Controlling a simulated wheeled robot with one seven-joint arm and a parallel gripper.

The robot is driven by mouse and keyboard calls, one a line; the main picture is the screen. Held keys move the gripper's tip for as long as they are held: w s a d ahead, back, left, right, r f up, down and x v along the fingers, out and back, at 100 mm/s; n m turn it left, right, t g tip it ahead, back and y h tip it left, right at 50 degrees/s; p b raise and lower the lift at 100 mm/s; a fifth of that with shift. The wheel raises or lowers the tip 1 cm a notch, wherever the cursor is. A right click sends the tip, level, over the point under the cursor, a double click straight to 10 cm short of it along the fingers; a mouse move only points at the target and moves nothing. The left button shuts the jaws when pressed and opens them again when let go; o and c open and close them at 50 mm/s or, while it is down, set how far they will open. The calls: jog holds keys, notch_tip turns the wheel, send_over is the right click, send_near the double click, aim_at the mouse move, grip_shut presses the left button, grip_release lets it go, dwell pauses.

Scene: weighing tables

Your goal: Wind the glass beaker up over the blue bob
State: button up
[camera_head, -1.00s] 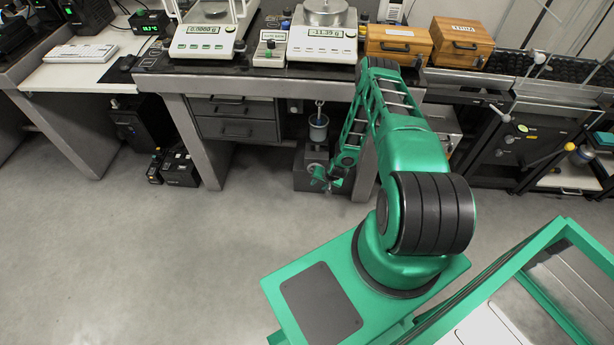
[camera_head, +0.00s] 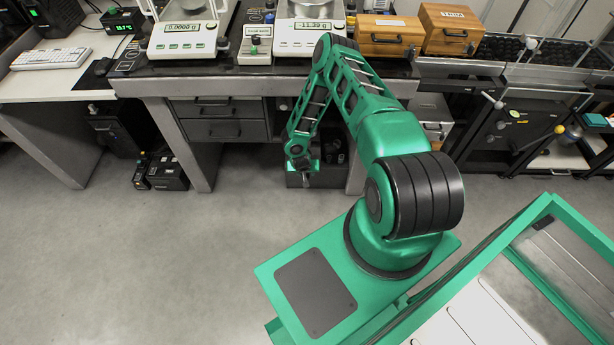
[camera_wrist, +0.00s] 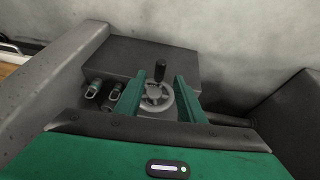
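In the wrist view, a grey box (camera_wrist: 118,62) carries a spoked handwheel (camera_wrist: 155,100) with an upright black crank knob (camera_wrist: 160,70). My gripper (camera_wrist: 161,84) is open, its two green fingers on either side of the wheel in the picture; I cannot tell whether they touch it. In the head view, my gripper (camera_head: 307,179) is low under the balance table, in front of the dark stand (camera_head: 335,178). The glass beaker and the blue bob cannot be made out now; my arm covers much of that spot.
The balance table (camera_head: 270,68) is above my gripper, with a balance (camera_head: 308,48) reading about -11.39 g. Drawers (camera_head: 217,128) stand left of the stand, a table leg (camera_head: 357,172) right of it. Two looped metal pieces (camera_wrist: 104,91) lie left of the wheel.

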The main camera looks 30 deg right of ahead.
aim_at(307, 176)
jog(key=shift+x, duration=2.75)
grip_shut()
jog(key=shift+d, duration=0.25)
jog(key=shift+a, duration=0.25)
